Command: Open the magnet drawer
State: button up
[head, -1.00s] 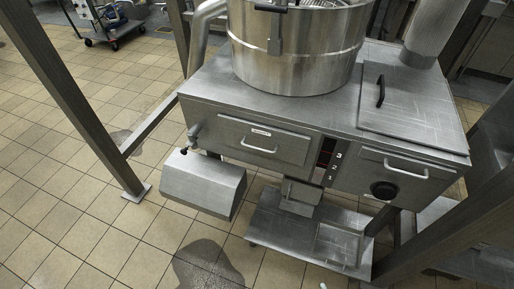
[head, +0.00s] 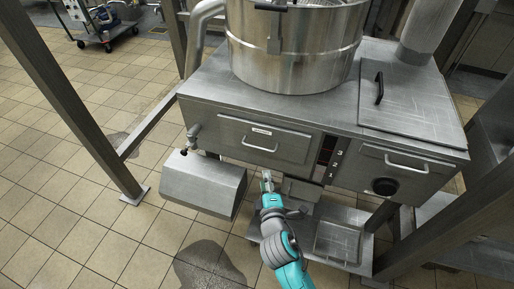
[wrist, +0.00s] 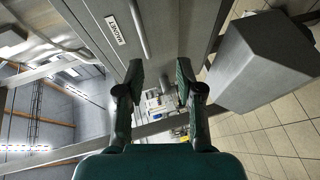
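The magnet drawer (head: 238,140) is a closed grey metal front with a small label and a curved bar handle (head: 262,149), in the left part of the machine's front. In the wrist view the drawer front (wrist: 108,55) is tilted, its label reads "MAGNET", and its handle (wrist: 140,32) runs down just beyond the fingertips. My gripper (head: 267,175) is below the drawer in the head view, pointing up towards the handle. In the wrist view my gripper (wrist: 160,72) is open, with nothing between its fingers. The handle looks apart from the fingers.
A sloped metal box (head: 203,188) hangs left of my gripper. A second handled front (head: 425,182) with a black knob is at the right. A low metal platform (head: 275,250) lies under the machine. Steel posts (head: 75,105) stand at both sides. Tiled floor is open at the left.

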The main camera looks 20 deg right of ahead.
aim_at(258, 148)
jog(key=shift+n+h, duration=0.3)
jog(key=r+x, duration=0.1)
jog(key=x, duration=0.3)
jog(key=r+x, duration=0.1)
jog(key=x, duration=0.4)
jog(key=a+x, duration=0.1)
jog(key=x, duration=0.3)
jog(key=shift+w+r, duration=0.35)
jog(key=shift+w, duration=0.35)
grip_shut()
